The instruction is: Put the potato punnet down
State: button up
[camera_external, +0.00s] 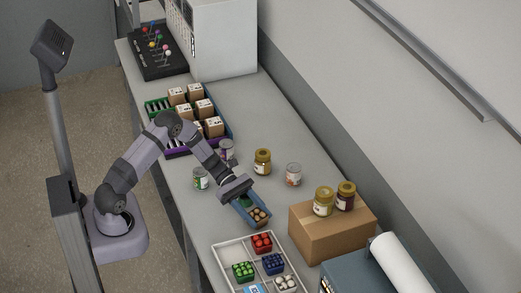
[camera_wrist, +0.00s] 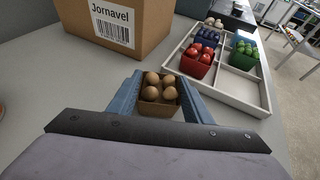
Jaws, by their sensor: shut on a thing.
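The potato punnet (camera_wrist: 159,97), a small brown box with several round potatoes, sits between the blue fingers of my gripper (camera_wrist: 160,92) in the wrist view. In the external view the punnet (camera_external: 259,215) shows at the end of my gripper (camera_external: 252,208), over the bench short of the white tray. My gripper is shut on it. I cannot tell whether its underside touches the bench. The white divided tray (camera_wrist: 246,92) holds red, blue, green and white punnets in separate compartments. The tray (camera_external: 219,250) also shows at the bottom of the external view.
A cardboard box (camera_external: 331,231) with two jars on top stands right of my gripper; it fills the upper left of the wrist view (camera_wrist: 85,31). Jars and cans (camera_external: 263,162) stand behind my gripper. A crate of small cartons (camera_external: 163,151) is farther back.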

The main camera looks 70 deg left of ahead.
jog(key=shift+f, duration=0.1)
jog(key=o, duration=1.1)
